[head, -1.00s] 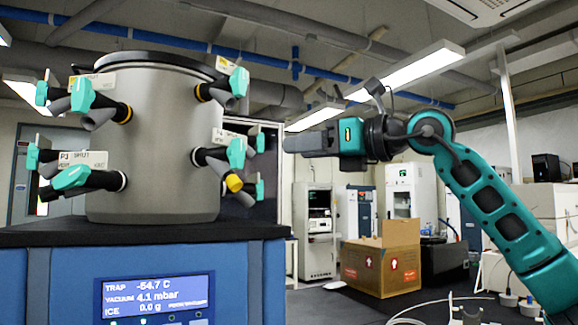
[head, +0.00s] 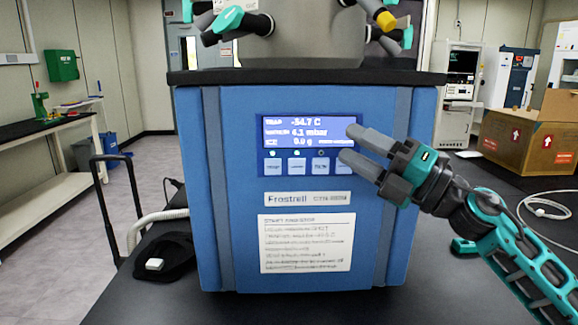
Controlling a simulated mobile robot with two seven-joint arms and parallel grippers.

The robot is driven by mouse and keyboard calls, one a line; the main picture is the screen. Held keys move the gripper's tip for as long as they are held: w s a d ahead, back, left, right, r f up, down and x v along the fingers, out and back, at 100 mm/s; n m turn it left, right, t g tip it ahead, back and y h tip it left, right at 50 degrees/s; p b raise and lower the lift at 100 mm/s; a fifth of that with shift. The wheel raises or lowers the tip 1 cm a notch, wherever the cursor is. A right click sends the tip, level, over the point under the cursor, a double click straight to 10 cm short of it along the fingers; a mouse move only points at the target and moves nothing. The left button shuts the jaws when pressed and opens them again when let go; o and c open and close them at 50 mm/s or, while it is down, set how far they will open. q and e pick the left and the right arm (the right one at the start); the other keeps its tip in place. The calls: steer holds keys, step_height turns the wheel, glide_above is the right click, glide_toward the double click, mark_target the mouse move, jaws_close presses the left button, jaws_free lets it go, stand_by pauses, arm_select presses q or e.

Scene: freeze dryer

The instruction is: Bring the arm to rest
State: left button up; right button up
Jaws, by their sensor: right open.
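My right gripper (head: 352,148) is in the right half of the head view. Its two grey fingers are apart and nothing is between them. It is in front of the right part of the display panel (head: 307,143) of the blue freeze dryer (head: 225,190). I cannot tell whether a fingertip touches the panel. My right arm (head: 500,232) comes in from the lower right, teal and black. My left gripper is not in view.
The dryer stands on a dark bench (head: 450,295). Its grey chamber (head: 310,35) carries valves with teal handles. A cardboard box (head: 525,135) and a white cable (head: 545,205) are at right. A black pad (head: 170,262) lies at left.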

steer(key=s+d+f+m+t+h, duration=0.25)
steer(key=f+m+h, duration=0.35)
steer(key=f+m, duration=0.6)
steer(key=s+d+f+m+t+h, duration=0.15)
steer(key=f+m+t+h, duration=0.3)
steer(key=f+m, duration=0.65)
steer(key=s+d+f+m+g+h, duration=0.1)
steer(key=s+f+m+g+h, duration=0.2)
steer(key=s+f, duration=0.7)
steer(key=s+d+f+m+g+h, duration=0.1)
steer(key=s+f+m+g+h, duration=0.2)
steer(key=s+f, duration=0.7)
step_height(320, 180, down, 4)
steer(key=shift+s+d+f+m+g+p, duration=0.1)
steer(key=shift+s+d+m+g+p, duration=0.3)
steer(key=shift+m+g, duration=0.75)
steer(key=shift+w+a, duration=0.1)
steer(key=shift+w, duration=0.1)
stand_by(2.1)
